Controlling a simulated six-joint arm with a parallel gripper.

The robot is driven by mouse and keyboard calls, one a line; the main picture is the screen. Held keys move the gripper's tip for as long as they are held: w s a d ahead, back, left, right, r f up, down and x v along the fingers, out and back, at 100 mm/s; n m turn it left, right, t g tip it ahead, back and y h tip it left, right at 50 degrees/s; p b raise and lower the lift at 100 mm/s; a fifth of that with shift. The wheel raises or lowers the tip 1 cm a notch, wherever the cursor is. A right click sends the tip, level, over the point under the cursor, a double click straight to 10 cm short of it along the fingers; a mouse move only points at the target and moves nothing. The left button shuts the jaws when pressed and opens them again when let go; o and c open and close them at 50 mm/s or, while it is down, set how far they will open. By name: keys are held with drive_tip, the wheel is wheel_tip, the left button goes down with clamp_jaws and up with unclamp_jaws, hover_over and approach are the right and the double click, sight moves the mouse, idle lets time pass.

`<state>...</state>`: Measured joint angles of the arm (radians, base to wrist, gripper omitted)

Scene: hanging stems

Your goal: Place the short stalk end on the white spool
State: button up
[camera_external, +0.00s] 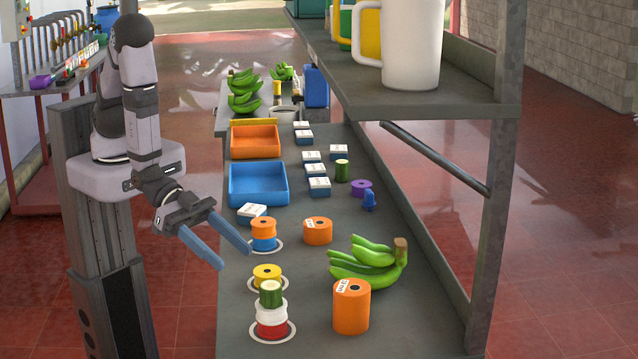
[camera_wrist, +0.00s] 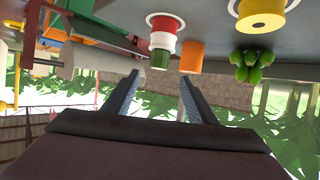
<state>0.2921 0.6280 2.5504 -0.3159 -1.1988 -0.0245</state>
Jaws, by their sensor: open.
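The white spool (camera_external: 271,313) stands on a red spool (camera_external: 271,329) at the near left of the table. A short green stalk end (camera_external: 271,294) with a pale cut top sits upright on the white spool, apart from my gripper. In the wrist view, upside down, the stalk end (camera_wrist: 160,59), white spool (camera_wrist: 163,41) and red spool (camera_wrist: 166,24) show in one stack. My gripper (camera_external: 234,258) is open and empty, by the table's left edge, farther back than the stack. Its open fingers (camera_wrist: 160,79) also show in the wrist view. Another short green stalk piece (camera_external: 342,171) stands farther back.
A yellow spool (camera_external: 267,272) and an orange-over-blue spool stack (camera_external: 264,237) stand near my gripper. An orange cylinder (camera_external: 351,310) and green bananas (camera_external: 362,266) lie to the right. Blue (camera_external: 258,186) and orange (camera_external: 255,141) trays are behind. A shelf (camera_external: 425,103) overhangs the right side.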

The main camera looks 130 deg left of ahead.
drive_tip(key=s+a+r+g, duration=0.1)
drive_tip(key=s+a+g, duration=0.2)
drive_tip(key=s+g, duration=0.3)
drive_tip(key=s+a+r+g, duration=0.1)
drive_tip(key=s+a+g, duration=0.2)
drive_tip(key=s, duration=1.4)
drive_tip(key=g, duration=0.4)
drive_tip(key=shift+r, duration=0.35)
drive_tip(key=shift+w, duration=0.1)
drive_tip(key=shift+f+b, duration=0.75)
